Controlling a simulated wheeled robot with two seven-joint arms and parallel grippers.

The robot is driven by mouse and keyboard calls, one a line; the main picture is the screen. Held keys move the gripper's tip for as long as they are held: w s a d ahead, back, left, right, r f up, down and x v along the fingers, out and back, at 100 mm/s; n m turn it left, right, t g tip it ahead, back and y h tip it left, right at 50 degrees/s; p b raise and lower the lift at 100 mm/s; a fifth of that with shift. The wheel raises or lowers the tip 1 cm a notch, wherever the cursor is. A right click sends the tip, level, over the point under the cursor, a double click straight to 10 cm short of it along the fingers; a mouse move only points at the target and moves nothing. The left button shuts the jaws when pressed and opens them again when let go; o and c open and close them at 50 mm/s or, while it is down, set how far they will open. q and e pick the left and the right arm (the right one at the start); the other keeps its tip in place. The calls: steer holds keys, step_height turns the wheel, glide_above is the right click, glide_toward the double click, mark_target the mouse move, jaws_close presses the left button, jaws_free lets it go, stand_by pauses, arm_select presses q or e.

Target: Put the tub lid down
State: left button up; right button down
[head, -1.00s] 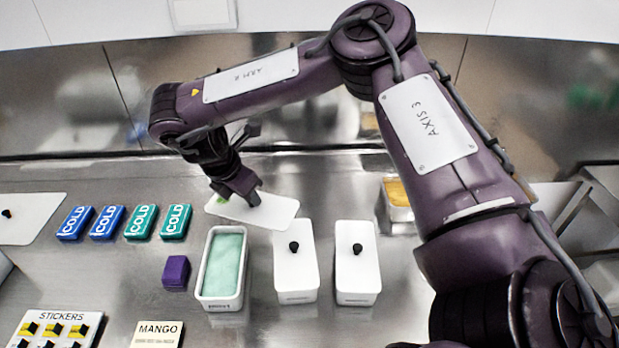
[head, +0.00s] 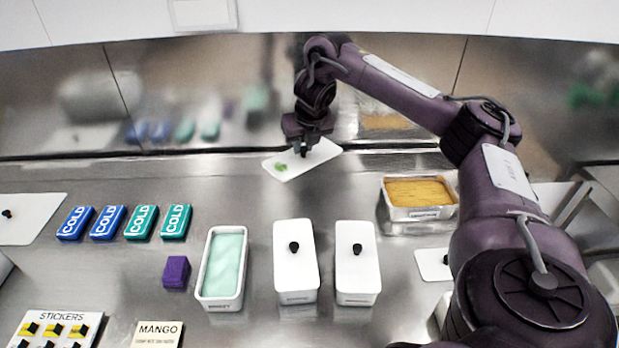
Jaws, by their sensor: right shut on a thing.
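A white tub lid (head: 318,156) with a green patch on it is held above the back of the steel counter. My right gripper (head: 304,148) is shut on this lid from above, at its knob, which the fingers mostly hide. The lid is tilted in the picture and looks apart from the counter. An open tub of pale green ice cream (head: 224,266) stands at the front left of the middle. My left gripper is not in view.
Two lidded white tubs (head: 296,262) (head: 357,262) stand right of the open tub. A pan of orange ice cream (head: 418,196) stands at the right. Several COLD packs (head: 107,223), a purple block (head: 176,272) and another lid (head: 27,218) lie left. Counter behind the tubs is clear.

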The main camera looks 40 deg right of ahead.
steer(key=shift+s+d+r+n, duration=0.15)
steer(key=shift+d+n, duration=0.25)
steer(key=shift+d, duration=0.55)
steer(key=shift+d+f+y, duration=0.15)
steer(key=shift+f+y, duration=0.15)
step_height(320, 180, down, 14)
steer(key=b, duration=1)
steer(key=shift+f, duration=0.15)
steer(key=shift+f+b, duration=0.3)
steer(key=shift+f, duration=2.2)
steer(key=c, duration=1.3)
jaws_free()
steer(key=shift+r, duration=0.1)
